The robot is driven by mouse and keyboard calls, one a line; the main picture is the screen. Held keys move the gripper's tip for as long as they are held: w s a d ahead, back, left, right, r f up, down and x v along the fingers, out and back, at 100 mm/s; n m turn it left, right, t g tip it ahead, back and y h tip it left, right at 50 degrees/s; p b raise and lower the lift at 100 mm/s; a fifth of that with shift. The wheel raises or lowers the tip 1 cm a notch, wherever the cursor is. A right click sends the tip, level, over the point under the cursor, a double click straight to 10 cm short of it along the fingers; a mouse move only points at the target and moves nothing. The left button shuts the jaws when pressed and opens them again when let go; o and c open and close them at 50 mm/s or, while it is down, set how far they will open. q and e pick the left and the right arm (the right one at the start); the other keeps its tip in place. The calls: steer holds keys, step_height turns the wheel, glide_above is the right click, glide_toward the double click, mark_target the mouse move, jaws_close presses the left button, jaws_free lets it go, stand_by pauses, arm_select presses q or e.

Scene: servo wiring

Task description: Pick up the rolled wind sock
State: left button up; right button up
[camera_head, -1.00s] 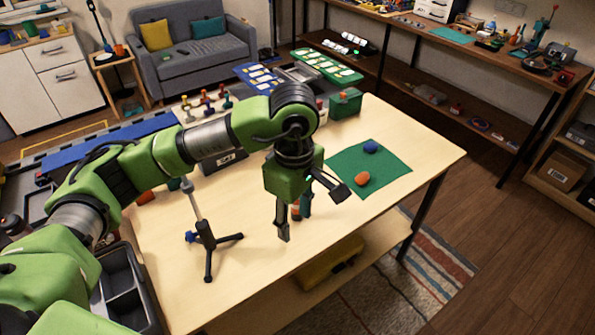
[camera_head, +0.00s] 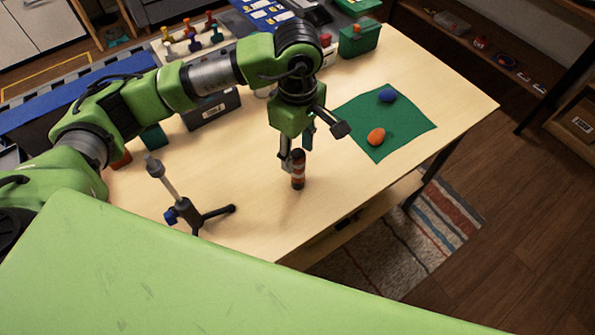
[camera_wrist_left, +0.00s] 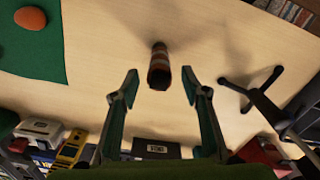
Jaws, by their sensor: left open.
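The rolled wind sock (camera_head: 298,172) is a small orange, white and dark striped cylinder standing upright on the light wooden table. My left gripper (camera_head: 296,152) points down close to it, its fingers partly overlapping the sock's top in the head view. In the left wrist view the sock (camera_wrist_left: 159,68) lies centred between and just ahead of the two open fingertips (camera_wrist_left: 160,88), with space on both sides and no visible contact. My right gripper is not in view.
A small black tripod (camera_head: 188,212) stands left of the sock. A green mat (camera_head: 408,122) with an orange object (camera_head: 376,137) and a blue object (camera_head: 387,95) lies to the right. A green box (camera_head: 359,40) is at the back. Table around the sock is clear.

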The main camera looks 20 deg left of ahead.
mark_target(297, 165)
arm_select(q)
step_height(297, 165, down, 2)
step_height(297, 165, down, 4)
steer(key=shift+r+b, duration=0.25)
steer(key=shift+b, duration=0.45)
steer(key=shift+c, duration=1.1)
steer(key=c, duration=1)
steer(key=shift+o, duration=0.2)
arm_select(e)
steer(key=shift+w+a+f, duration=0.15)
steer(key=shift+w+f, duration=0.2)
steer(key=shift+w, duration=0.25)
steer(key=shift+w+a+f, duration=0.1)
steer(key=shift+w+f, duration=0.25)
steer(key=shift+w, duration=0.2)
